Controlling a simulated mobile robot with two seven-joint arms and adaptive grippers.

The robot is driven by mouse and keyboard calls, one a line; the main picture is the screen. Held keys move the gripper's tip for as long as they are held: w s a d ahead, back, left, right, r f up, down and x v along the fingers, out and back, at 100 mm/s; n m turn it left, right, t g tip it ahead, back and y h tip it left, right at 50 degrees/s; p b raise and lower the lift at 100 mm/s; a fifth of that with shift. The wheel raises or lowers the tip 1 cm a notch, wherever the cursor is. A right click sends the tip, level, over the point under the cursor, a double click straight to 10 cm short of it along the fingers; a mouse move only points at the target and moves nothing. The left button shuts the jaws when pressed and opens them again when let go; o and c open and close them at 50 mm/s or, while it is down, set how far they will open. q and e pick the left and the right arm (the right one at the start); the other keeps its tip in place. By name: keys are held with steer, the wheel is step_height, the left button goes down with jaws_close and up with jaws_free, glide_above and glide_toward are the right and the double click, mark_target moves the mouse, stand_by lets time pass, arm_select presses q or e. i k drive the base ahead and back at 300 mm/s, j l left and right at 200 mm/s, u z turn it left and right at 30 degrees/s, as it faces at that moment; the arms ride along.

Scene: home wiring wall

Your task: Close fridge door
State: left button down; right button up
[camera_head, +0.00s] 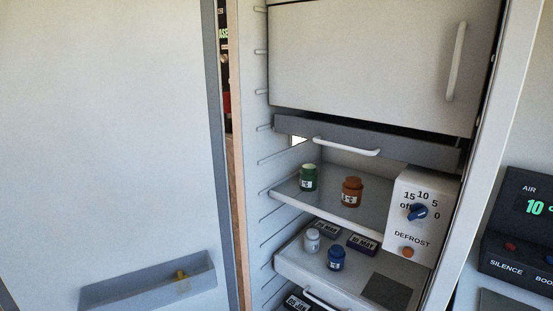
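The fridge door (110,140) stands open and fills the left side of the view as a large pale panel with a grey edge. A grey door bin (150,282) with a small yellow item (181,280) is on it, near the bottom. The open fridge interior (290,160) shows in the middle and right. It has a closed white compartment door (370,60) with a vertical handle at the top. Neither of my grippers shows in the view.
Inside, shelves hold a green jar (309,178), a brown jar (352,192), a white bottle (312,240) and a blue jar (336,258). A dark control panel (515,235) is at the right.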

mark_target(114, 180)
steer(key=k+j+z, duration=0.1)
steer(key=j, duration=0.4)
steer(key=k+j+z, duration=0.1)
steer(key=j, duration=0.35)
steer(key=k+j+z, duration=0.1)
steer(key=j, duration=0.4)
steer(key=k+j+z, duration=0.2)
steer(key=j, duration=0.25)
steer(key=j+z, duration=0.15)
steer(key=j, duration=0.25)
steer(key=k+j+z, duration=0.2)
steer(key=j, duration=0.2)
steer(key=k+j+z, duration=0.15)
steer(key=j, duration=0.25)
steer(key=k+j+z, duration=0.2)
steer(key=j, duration=0.2)
steer(key=j+z, duration=0.2)
steer(key=j, duration=0.35)
steer(key=k+j+z, duration=0.1)
steer(key=j+z, duration=0.15)
steer(key=j, duration=0.25)
steer(key=j+z, duration=0.4)
steer(key=j, duration=0.65)
steer(key=i+j+z, duration=0.1)
steer(key=j, duration=0.8)
steer(key=j+z, duration=0.15)
steer(key=z, duration=0.2)
